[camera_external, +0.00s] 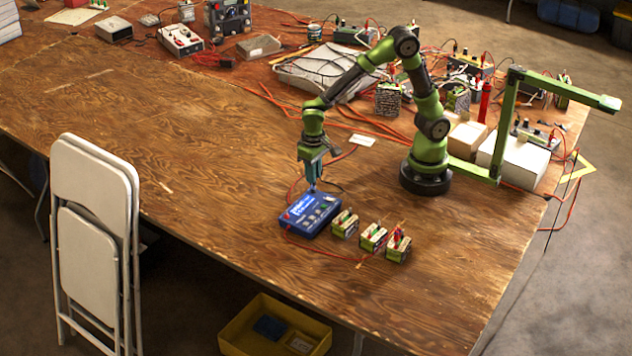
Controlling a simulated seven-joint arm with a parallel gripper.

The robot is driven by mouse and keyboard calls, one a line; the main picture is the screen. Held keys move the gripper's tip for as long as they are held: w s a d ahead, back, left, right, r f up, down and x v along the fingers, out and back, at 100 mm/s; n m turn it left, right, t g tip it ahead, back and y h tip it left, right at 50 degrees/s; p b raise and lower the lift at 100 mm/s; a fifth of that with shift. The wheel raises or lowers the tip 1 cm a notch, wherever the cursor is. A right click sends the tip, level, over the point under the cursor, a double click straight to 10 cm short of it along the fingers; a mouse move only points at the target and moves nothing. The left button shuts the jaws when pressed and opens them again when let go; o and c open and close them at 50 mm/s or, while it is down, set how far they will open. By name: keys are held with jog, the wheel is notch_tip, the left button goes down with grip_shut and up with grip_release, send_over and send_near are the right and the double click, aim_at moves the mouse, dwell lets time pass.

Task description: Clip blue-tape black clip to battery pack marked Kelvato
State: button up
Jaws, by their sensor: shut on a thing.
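My gripper (312,184) points down at the back edge of a blue charger (311,214) on the wooden table. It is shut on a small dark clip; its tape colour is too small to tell. Three small battery packs stand in a row to the right of the charger: a left one (344,224), a middle one (373,237) and a right one (398,248). Something red sits on top of the right pack. The pack labels, including Kelvato, cannot be read here. Red and dark leads run around the charger.
A red cable (325,250) runs in front of the charger and packs. Boxes, meters and tangled wires crowd the table's back. A white folding chair (95,235) stands at the left front edge; a yellow bin (275,325) is below. The table (190,180) left of the charger is clear.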

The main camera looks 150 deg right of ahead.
jog(key=shift+r, duration=1.75)
jog(key=shift+r, duration=0.6)
notch_tip(320, 180, up, 4)
jog(key=w+a+n, duration=0.2)
jog(key=a+n, duration=0.7)
jog(key=a, duration=0.7)
jog(key=w+a+n, duration=0.2)
jog(key=a+n, duration=0.7)
jog(key=a, duration=0.7)
jog(key=shift+w, duration=0.1)
jog(key=shift+f, duration=0.1)
